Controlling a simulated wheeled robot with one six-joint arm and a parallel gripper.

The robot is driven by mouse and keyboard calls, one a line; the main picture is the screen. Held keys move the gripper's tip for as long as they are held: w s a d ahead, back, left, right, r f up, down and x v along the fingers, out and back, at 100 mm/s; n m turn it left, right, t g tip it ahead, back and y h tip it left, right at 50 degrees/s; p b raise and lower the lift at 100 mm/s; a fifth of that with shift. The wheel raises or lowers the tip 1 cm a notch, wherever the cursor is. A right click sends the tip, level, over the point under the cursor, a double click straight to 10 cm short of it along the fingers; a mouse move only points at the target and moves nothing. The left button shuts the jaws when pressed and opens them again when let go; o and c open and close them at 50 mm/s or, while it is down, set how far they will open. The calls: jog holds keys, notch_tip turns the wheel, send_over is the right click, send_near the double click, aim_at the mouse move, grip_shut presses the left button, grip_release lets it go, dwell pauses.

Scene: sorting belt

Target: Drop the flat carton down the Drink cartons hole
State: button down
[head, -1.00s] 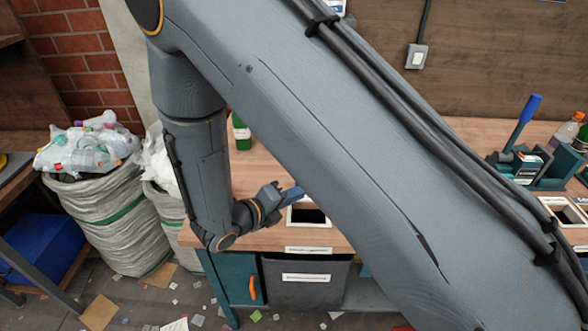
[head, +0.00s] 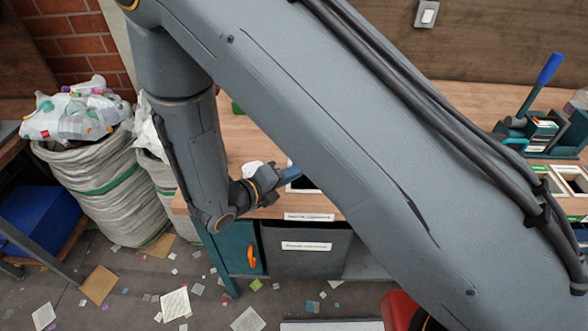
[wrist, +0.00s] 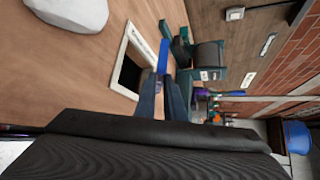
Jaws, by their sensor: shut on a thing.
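My gripper (head: 276,181) is low over the bench, at the left edge of a white-framed hole (head: 299,188). In the wrist view its fingers (wrist: 165,92) are closed on a narrow blue piece (wrist: 163,57), which looks like the flat carton seen edge-on. The piece sticks out past the fingertips, beside the dark hole (wrist: 129,72), and does not show inside it. My arm hides part of the hole in the head view. The label (head: 309,216) on the bench edge below the hole is too small to read.
A white lump (wrist: 70,10) lies on the bench beside the hole. A teal press (head: 545,135) with a blue handle and other white-framed holes (head: 570,180) are at the right. A labelled grey bin (head: 305,262) is under the bench. Full sacks (head: 98,170) stand at left.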

jog(key=shift+f, duration=0.35)
jog(key=c, duration=1.8)
grip_release()
jog(key=shift+o, duration=0.2)
jog(key=shift+s+a, duration=0.1)
jog(key=b+v, duration=0.2)
jog(key=v, duration=0.5)
jog(key=shift+s+a+r, duration=0.15)
jog(key=shift+s+r, duration=0.05)
jog(key=shift+s, duration=0.05)
